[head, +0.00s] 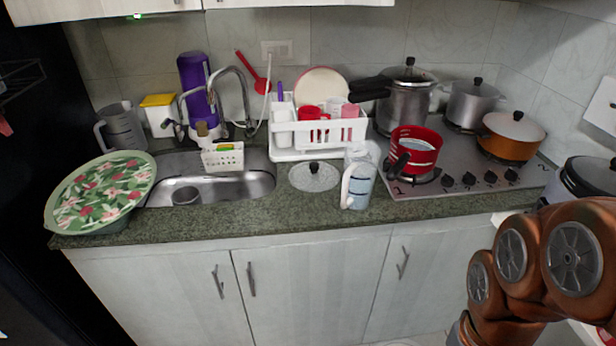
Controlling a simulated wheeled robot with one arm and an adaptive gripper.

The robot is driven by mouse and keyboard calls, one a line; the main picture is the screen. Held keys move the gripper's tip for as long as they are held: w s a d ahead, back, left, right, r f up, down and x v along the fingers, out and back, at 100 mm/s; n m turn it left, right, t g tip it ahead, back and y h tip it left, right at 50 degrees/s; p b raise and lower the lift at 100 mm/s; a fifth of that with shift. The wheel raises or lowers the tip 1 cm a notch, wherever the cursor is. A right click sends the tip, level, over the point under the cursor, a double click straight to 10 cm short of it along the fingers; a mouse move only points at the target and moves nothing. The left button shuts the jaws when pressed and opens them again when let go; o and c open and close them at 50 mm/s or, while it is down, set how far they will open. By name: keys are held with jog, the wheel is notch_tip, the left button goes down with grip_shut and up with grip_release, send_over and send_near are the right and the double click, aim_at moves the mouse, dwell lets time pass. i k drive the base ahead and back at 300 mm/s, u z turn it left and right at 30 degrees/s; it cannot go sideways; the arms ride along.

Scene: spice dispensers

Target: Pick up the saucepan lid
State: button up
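A round, clear-looking saucepan lid (308,181) with a black knob lies flat on the green stone counter (260,222). It is between the sink and the stove, just in front of the white dish rack, knob upward. A clear jug with a white handle (358,180) stands close to its right. A red saucepan (416,151) without a lid sits on the front left of the stove. My folded brown arm shows at the lower right, well apart from the lid. My gripper is not in view.
The white dish rack (318,135) holds a plate and red cups. The steel sink (220,188) and a green floral tray (102,190) are to the left. Lidded pots (510,137) stand on the stove (462,167). The counter's front strip is clear.

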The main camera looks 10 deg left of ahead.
aim_at(309, 176)
jog(key=k, duration=1.25)
jog(key=u, duration=0.65)
jog(key=i, duration=0.55)
jog(key=u, duration=0.95)
jog(key=i, duration=0.9)
jog(key=z, duration=0.2)
jog(key=i, duration=0.95)
jog(key=z, duration=1.1)
jog(key=i, duration=0.25)
jog(key=z, duration=0.1)
